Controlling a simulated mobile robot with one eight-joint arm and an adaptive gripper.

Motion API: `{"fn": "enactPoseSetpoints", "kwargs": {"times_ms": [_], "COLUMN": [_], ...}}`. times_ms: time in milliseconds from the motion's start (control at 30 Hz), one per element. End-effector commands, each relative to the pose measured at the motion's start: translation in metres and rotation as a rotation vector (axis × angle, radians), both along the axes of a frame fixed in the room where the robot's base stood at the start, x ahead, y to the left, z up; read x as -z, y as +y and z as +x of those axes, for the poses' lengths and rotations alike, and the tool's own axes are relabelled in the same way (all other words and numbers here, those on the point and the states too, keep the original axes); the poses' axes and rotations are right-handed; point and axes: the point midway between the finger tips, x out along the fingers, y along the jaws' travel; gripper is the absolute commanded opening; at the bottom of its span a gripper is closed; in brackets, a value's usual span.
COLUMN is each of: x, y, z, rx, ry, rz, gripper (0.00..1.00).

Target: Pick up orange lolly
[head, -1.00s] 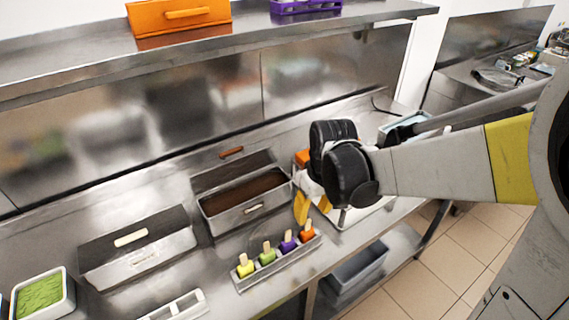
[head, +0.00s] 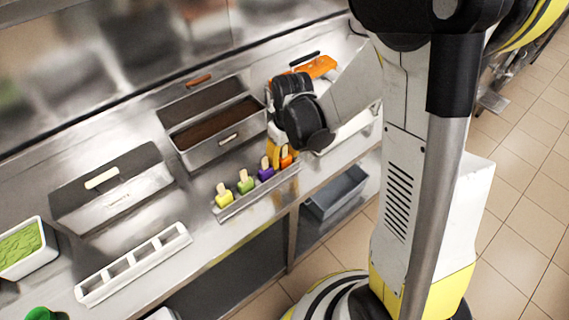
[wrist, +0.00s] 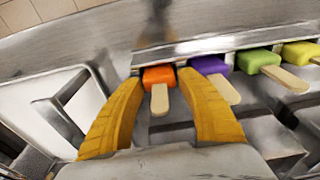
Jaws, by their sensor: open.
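The orange lolly (wrist: 158,78) stands in a metal lolly holder (head: 240,202), at the end of a row with its pale stick up. It also shows in the head view (head: 286,156), partly behind my yellow fingers. The purple lolly (wrist: 209,66) is right beside it, then the green (wrist: 259,61) and yellow (wrist: 300,53) ones. My gripper (wrist: 160,98) is open. In the wrist view its fingers stand on either side of the orange lolly's stick, the right finger close to the purple lolly. I cannot tell whether either finger touches.
Lidded metal tubs (head: 215,130) stand behind the holder. A white empty rack (head: 135,263) and a tub of green (head: 22,250) are at the left. A white tray (wrist: 50,105) lies beside the gripper. A grey bin (head: 337,192) sits on the lower shelf.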

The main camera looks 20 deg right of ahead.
Motion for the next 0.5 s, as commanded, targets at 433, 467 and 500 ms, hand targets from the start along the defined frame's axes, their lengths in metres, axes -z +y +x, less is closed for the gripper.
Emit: {"fn": "enactPoseSetpoints", "kwargs": {"times_ms": [433,467,500], "x": [0.0008,0.0008,0.0008], "y": [0.0002,0.0002,0.0002], "z": [0.0002,0.0002,0.0002], "rx": [0.000,0.000,0.000], "ry": [0.000,0.000,0.000], "rz": [0.000,0.000,0.000], "gripper": [0.09,0.09,0.09]}}
